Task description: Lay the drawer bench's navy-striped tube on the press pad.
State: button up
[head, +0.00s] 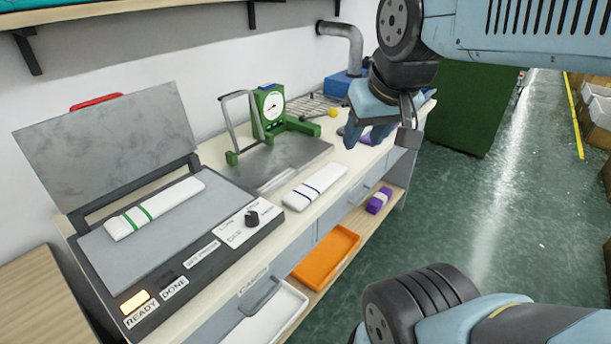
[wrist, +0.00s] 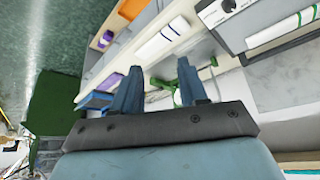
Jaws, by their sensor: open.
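The navy-striped tube (head: 315,187), a flat white roll with dark bands, lies on the drawer bench (head: 205,296) top, right of the press. It also shows in the wrist view (wrist: 160,40), beyond my fingertips. The grey press pad (head: 118,262) lies under a raised lid (head: 110,140). A white tube with green stripes (head: 155,207) lies on the pad, and it shows at the upper right of the wrist view (wrist: 282,30). My gripper (head: 367,138) is open and empty, up and to the right of the navy-striped tube, apart from it.
A green gauge stand (head: 270,110) with a metal plate is behind the navy-striped tube. The press's READY lamp (head: 134,302) glows amber. A green cabinet (head: 470,105) stands beyond the bench.

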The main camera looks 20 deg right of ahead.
aim_at(316, 182)
jog(key=shift+o, duration=0.2)
jog(key=shift+d, duration=0.15)
